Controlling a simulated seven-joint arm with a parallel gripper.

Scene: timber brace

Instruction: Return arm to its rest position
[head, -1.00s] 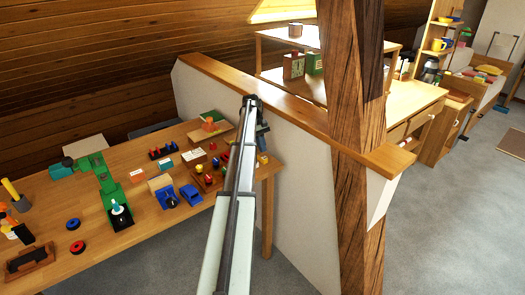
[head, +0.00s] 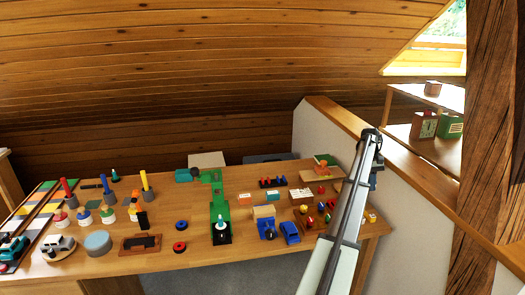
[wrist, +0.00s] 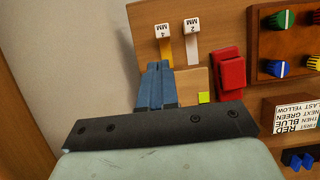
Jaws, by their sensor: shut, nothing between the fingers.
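My arm (head: 345,225) reaches from the bottom of the head view up to the right end of the workbench, beside the low white wall. My gripper (wrist: 155,72) shows in the wrist view as two blue fingers pressed together with nothing between them. In the head view the gripper (head: 373,181) hangs at the arm's far end and is partly hidden by it. Below the fingers in the wrist view is a wooden board with two tags marked MM (wrist: 163,31), and a red block (wrist: 229,82) is to their right.
A knob box (wrist: 285,45) and a printed card (wrist: 297,122) lie right of my fingers. The capped wall (head: 400,165) and timber post (head: 485,170) stand close to my arm.

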